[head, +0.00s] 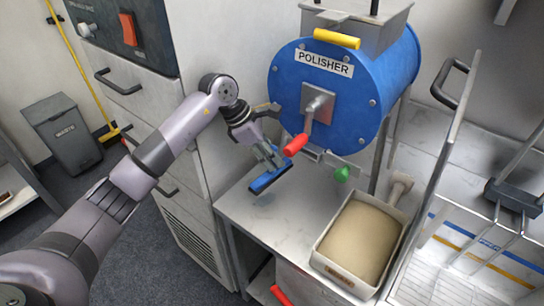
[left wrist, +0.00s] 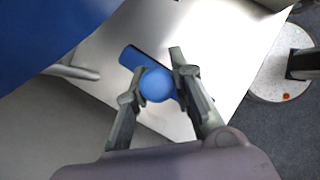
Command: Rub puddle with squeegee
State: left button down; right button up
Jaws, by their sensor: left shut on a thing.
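My left gripper (head: 266,153) is shut on the squeegee (head: 270,179), which has a blue head with a dark edge. The squeegee is over the left part of the steel table (head: 235,207), in front of the blue polisher. I cannot tell whether its edge touches the tabletop. In the left wrist view, the round blue handle end (left wrist: 156,85) sits between the fingers of my left gripper (left wrist: 153,80), and part of the blue head (left wrist: 132,57) shows behind it. I cannot clearly make out a puddle on the grey tabletop. My right gripper is not in view.
The polisher (head: 284,85) stands behind, its red-handled crank (head: 295,145) close to my gripper. A green knob (head: 342,174) is below the drum. A tray (head: 336,272) of tan material stands to the right. A cabinet (head: 190,215) is at left. The front tabletop looks clear.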

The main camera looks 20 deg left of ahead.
aim_at(273, 148)
pick_arm(q)
jog(key=shift+r, duration=0.1)
jog(key=shift+r+p, duration=0.6)
jog(key=shift+r, duration=0.8)
